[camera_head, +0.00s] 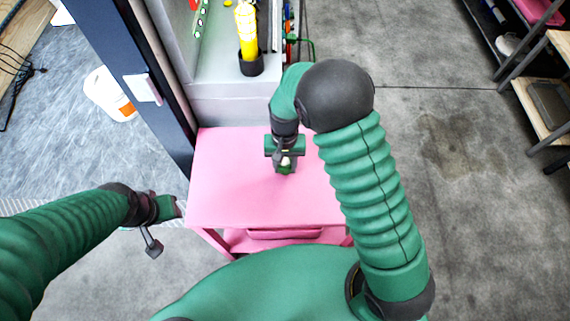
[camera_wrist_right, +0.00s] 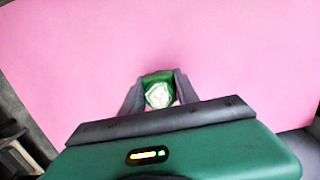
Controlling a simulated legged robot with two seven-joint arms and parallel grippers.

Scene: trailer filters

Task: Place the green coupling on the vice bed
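The green coupling (camera_wrist_right: 158,92), with a pale, bright centre, is between the two dark fingers of my right gripper (camera_wrist_right: 159,90) in the right wrist view. The fingers touch it on both sides. In the head view my right gripper (camera_head: 286,160) points down over the pink table (camera_head: 240,180), and the coupling shows small at its tips. I cannot tell whether it touches the tabletop. My left gripper (camera_head: 165,225) is off the table's left front corner; its fingers are too unclear to tell open from shut. I cannot make out a vice bed in either view.
A grey cabinet or machine (camera_head: 225,90) stands behind the table, with a yellow object (camera_head: 247,35) in a black holder on it. A dark post (camera_head: 135,70) rises at the left. Shelves (camera_head: 540,80) stand far right. Most of the tabletop is clear.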

